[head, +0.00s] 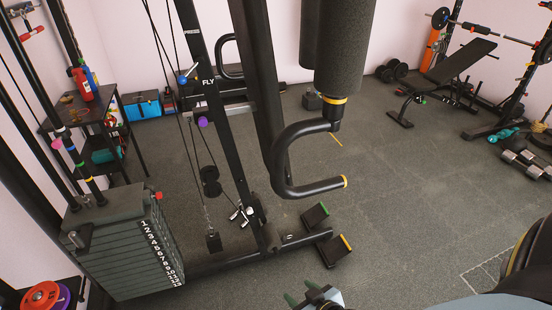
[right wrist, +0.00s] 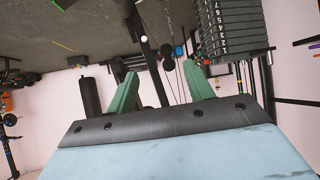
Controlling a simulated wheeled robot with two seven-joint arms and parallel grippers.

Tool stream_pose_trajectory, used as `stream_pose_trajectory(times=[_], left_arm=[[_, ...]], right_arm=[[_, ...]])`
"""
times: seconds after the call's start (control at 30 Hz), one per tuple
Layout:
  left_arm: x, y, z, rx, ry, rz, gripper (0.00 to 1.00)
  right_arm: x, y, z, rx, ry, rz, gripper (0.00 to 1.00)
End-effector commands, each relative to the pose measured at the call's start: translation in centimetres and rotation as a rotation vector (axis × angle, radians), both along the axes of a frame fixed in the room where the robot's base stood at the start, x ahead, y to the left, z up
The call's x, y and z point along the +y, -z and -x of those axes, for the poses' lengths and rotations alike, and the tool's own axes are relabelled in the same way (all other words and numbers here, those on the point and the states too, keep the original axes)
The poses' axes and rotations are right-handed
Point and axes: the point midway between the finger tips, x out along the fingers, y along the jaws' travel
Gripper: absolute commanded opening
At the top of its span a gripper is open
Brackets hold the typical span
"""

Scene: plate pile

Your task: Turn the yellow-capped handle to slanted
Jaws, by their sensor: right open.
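The yellow-capped handle (head: 281,167) is a black C-shaped bar below a dark roller pad (head: 340,50) on the exercise machine. Its lower arm runs right and ends in a yellow cap, and a yellow ring sits at the pad's base. My right gripper (head: 314,296) is at the bottom edge of the head view, below and apart from the handle. In the right wrist view its two green fingers (right wrist: 163,84) stand wide apart with nothing between them. I cannot make out the handle in that view. My left gripper is not in view.
A numbered weight stack (head: 125,245) stands at the left and also shows in the right wrist view (right wrist: 228,28). Foot pedals with green and yellow edges (head: 333,249) sit low on the machine. A bench (head: 455,70) and dumbbells (head: 525,165) are at the right. Open floor (head: 420,180) lies between.

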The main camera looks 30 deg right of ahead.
Motion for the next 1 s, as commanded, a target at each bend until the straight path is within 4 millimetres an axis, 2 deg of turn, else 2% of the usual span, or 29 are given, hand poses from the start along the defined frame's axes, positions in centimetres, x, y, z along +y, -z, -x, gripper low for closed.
stream_pose_trajectory(times=[0.03, 0.2, 0.3, 0.4, 0.5, 0.6, 0.77, 1.0], left_arm=[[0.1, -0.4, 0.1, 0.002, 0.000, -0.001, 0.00], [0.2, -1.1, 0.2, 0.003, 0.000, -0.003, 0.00], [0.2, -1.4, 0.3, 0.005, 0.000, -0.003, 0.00], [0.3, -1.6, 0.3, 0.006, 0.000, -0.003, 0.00], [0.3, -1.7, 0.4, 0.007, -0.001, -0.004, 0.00], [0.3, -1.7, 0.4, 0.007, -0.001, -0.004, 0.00], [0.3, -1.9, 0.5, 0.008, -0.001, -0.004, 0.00], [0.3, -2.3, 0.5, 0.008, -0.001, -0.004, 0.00]], right_arm=[[-0.5, -4.2, -1.3, -0.083, 0.011, -0.002, 0.52], [-1.7, -16.9, -3.6, -0.329, 0.035, -0.002, 0.52], [-2.1, -23.1, -3.7, -0.444, 0.040, 0.000, 0.52], [-2.3, -27.6, -3.5, -0.529, 0.042, 0.003, 0.52], [-2.3, -30.3, -3.1, -0.579, 0.041, 0.004, 0.52], [-2.3, -31.5, -3.2, -0.601, 0.041, 0.005, 0.52], [-2.4, -31.7, -4.5, -0.608, 0.040, 0.005, 0.52], [-2.6, -31.8, -8.5, -0.608, 0.040, 0.007, 0.52]])
